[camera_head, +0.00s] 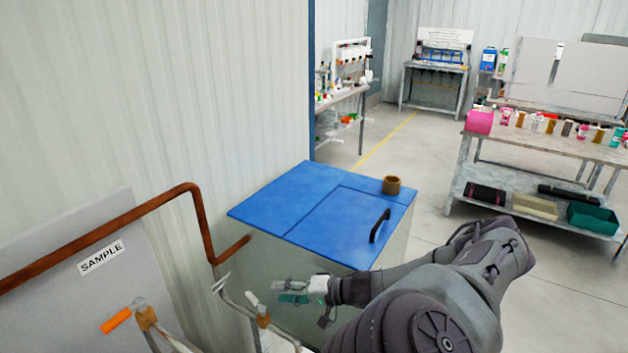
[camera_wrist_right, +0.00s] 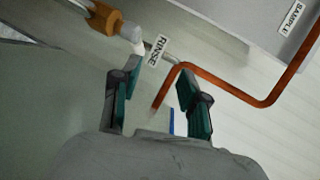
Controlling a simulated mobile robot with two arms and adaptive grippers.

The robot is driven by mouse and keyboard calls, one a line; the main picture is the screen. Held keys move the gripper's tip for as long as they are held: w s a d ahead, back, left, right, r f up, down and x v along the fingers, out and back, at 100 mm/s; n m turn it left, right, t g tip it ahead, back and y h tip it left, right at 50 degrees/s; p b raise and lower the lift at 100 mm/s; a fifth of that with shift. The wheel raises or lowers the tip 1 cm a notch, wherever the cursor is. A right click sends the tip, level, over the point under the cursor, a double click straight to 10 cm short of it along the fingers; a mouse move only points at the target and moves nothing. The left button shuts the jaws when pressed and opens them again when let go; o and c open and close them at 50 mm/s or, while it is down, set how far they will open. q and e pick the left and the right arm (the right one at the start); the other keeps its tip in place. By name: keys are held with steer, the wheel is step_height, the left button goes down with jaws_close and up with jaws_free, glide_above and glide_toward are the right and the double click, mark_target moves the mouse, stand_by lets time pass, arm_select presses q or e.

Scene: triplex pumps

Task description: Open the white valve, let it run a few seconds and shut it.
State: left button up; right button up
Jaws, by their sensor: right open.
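The white valve's small pale handle (camera_head: 252,298) stands above a brass body (camera_head: 264,320) on a thin pipe in the lower middle of the head view. In the right wrist view, the white handle (camera_wrist_right: 137,47) is close to the tip of the left-hand finger, by a RINSE label (camera_wrist_right: 156,51). I cannot tell whether they touch. My right gripper (camera_head: 283,292) is just right of the valve in the head view. In the wrist view, its two green-padded fingers (camera_wrist_right: 161,84) are apart with nothing clearly held between them. My left gripper is out of view.
An orange-handled valve (camera_head: 116,320) is left of the white one, under the SAMPLE label (camera_head: 101,257). A copper pipe (camera_head: 130,215) runs along the wall. A blue-lidded box (camera_head: 290,200) with a black handle and brown ring (camera_head: 391,185) stands behind. Shelves (camera_head: 545,150) stand at right.

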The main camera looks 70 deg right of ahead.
steer(key=a+f+p+v, duration=0.1)
steer(key=p+v, duration=0.3)
steer(key=v, duration=0.4)
steer(key=shift+s+a+p, duration=0.2)
steer(key=shift+p, duration=0.2)
stand_by(0.3)
